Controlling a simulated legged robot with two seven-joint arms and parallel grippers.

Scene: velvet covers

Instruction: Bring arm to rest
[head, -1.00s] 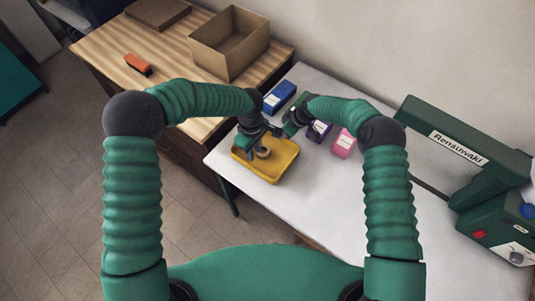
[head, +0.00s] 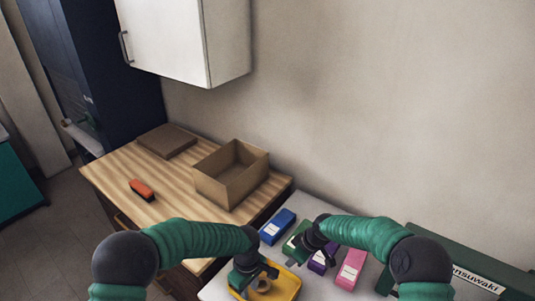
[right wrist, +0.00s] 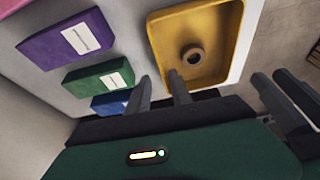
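My left gripper (head: 258,275) hangs over the left part of the yellow tray (head: 290,283). In the right wrist view, the two fingers of my left gripper (right wrist: 283,98) stand apart with nothing between them. My right gripper (head: 300,254) is over the green box (head: 294,239). Its fingers (right wrist: 160,92) are apart and empty in the right wrist view. A brown ring-shaped roll (head: 263,285) lies in the tray, clear of both grippers; it also shows in the right wrist view (right wrist: 193,55).
Blue (head: 277,227), purple (head: 322,259) and pink (head: 351,269) boxes stand on the white table. A green machine (head: 470,272) is at right. The wooden table (head: 185,190) bears an open carton (head: 230,174), a flat brown box (head: 166,141) and an orange-black object (head: 142,190). A white cupboard (head: 165,38) hangs above.

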